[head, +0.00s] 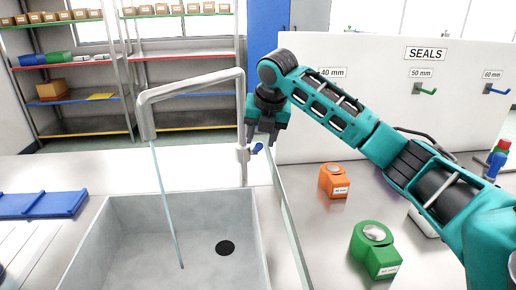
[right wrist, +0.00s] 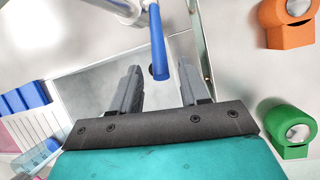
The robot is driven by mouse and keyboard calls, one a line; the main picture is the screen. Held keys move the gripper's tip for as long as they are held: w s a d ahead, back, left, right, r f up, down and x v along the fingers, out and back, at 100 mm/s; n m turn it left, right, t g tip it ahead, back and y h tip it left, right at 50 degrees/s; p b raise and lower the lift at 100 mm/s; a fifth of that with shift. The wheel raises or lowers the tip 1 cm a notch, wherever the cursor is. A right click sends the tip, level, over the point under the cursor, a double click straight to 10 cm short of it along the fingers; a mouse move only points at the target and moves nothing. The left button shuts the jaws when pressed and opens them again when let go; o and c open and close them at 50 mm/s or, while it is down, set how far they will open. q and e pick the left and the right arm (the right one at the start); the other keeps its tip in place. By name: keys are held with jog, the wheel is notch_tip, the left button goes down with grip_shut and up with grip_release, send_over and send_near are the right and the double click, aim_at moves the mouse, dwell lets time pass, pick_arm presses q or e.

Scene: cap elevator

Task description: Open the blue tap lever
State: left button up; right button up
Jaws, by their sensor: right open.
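A metal tap (head: 190,88) with an arched spout stands behind the sink. Its blue lever (head: 257,148) sticks out from the right side of the tap's post. My right gripper (head: 262,135) is open, pointing down just above the lever. In the right wrist view, the blue lever (right wrist: 158,48) reaches in from the top towards the gap between the open fingers (right wrist: 160,70). I cannot tell whether a finger touches it. A thin pale streak (head: 165,205), like running water, goes from the spout down into the basin. My left gripper is not in view.
The grey sink basin (head: 130,215) has a dark drain (head: 225,248). A thin clear panel (head: 287,205) stands along its right edge. Orange (head: 333,182) and green (head: 372,255) blocks sit right of it. A white SEALS board (head: 385,60) rises behind.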

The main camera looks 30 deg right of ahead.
aim_at(258, 151)
jog(key=x, duration=0.5)
grip_shut()
dwell(0.4)
